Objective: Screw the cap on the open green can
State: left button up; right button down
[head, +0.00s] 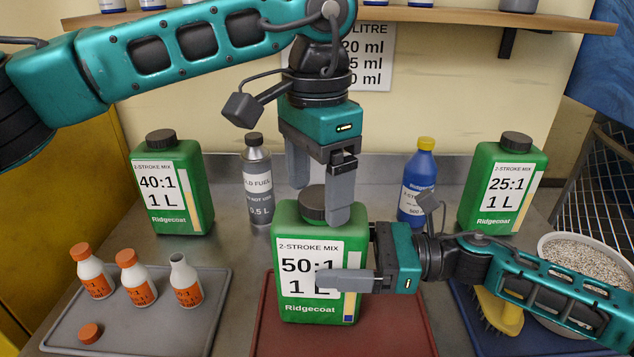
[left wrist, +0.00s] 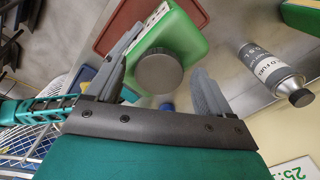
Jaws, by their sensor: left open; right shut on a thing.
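The green 50:1 can (head: 290,238) stands upright on a red tray (head: 400,335). A dark cap (head: 312,202) sits on top of its neck; I cannot tell how far it is threaded. My left gripper (head: 318,203) points down over the can, open, with a finger on either side of the cap. The left wrist view shows the cap (left wrist: 159,72) between the spread fingers, with gaps beside it, and the green can (left wrist: 183,28) beneath. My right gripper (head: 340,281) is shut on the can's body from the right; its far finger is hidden.
Capped green cans 40:1 (head: 172,190) and 25:1 (head: 502,190) stand at the sides. A grey bottle (head: 256,185) and blue bottle (head: 418,180) stand behind. The grey tray (head: 190,330) holds small bottles, one uncapped, and a loose orange cap (head: 89,333). A granule bowl (head: 620,243) stands right.

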pick_arm(q)
notch_tip(320, 180, up, 4)
jog(key=shift+r, duration=0.15)
dwell(0.4)
